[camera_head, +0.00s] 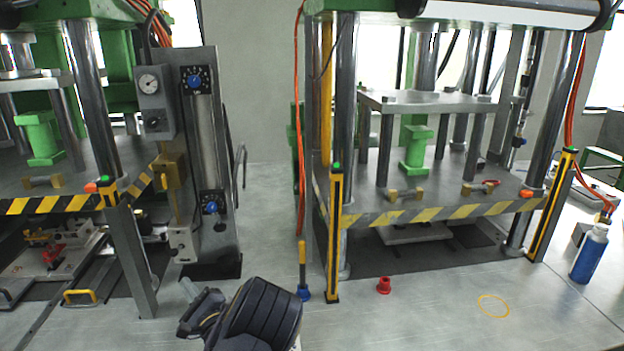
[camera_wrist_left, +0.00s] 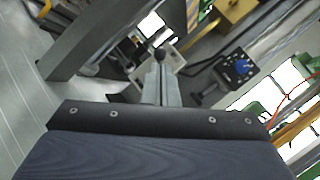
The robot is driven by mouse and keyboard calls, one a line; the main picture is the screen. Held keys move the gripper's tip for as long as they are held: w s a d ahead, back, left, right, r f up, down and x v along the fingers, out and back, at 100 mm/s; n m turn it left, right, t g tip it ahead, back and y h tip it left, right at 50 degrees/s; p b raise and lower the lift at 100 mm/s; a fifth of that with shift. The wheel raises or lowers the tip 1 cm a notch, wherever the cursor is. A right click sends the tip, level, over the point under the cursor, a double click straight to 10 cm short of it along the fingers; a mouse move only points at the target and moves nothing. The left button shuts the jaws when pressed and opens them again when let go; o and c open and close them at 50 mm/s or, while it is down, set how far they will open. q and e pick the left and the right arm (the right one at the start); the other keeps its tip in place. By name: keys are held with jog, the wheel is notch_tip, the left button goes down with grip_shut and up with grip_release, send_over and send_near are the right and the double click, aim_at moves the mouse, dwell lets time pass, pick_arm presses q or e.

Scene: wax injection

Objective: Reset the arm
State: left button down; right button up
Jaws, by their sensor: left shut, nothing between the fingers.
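My left gripper (camera_head: 203,300) comes up from the bottom edge of the head view, a dark body with grey fingers pointing left toward the lower front of the left press. Its fingers are shut and empty. In the left wrist view the shut fingers (camera_wrist_left: 163,82) show as a narrow grey pair above the dark gripper body. They appear clear of the machine parts around them. My right gripper is not in view.
The left press (camera_head: 60,205) and right press (camera_head: 430,214) have striped front edges. A grey control column (camera_head: 208,130) stands between them. The front middle right is mostly clear.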

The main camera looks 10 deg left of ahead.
pick_arm(q)
jog(key=s+a+n+g, duration=0.8)
jog(key=s+n+g, duration=0.25)
jog(key=s, duration=0.25)
jog(key=s+d+f+n+g+h, duration=0.25)
jog(key=s+n+g+h, duration=0.35)
jog(key=s, duration=0.6)
jog(key=s+d+r+t+h, duration=0.3)
jog(key=d+h, duration=0.1)
jog(key=d, duration=0.3)
jog(key=s+d+r+n+t+h, duration=0.1)
jog(key=s+d+r+t+h, duration=0.1)
jog(key=d, duration=0.6)
jog(key=s+d+r+n+t+h, duration=0.1)
jog(key=s+d+r+t+h, duration=0.2)
jog(key=d+h, duration=0.4)
jog(key=s+d+r, duration=0.1)
jog(key=s, duration=0.1)
jog(key=shift+s+r+t+h, duration=0.25)
jog(key=shift+s+t+h, duration=0.05)
jog(key=shift+t+h, duration=0.1)
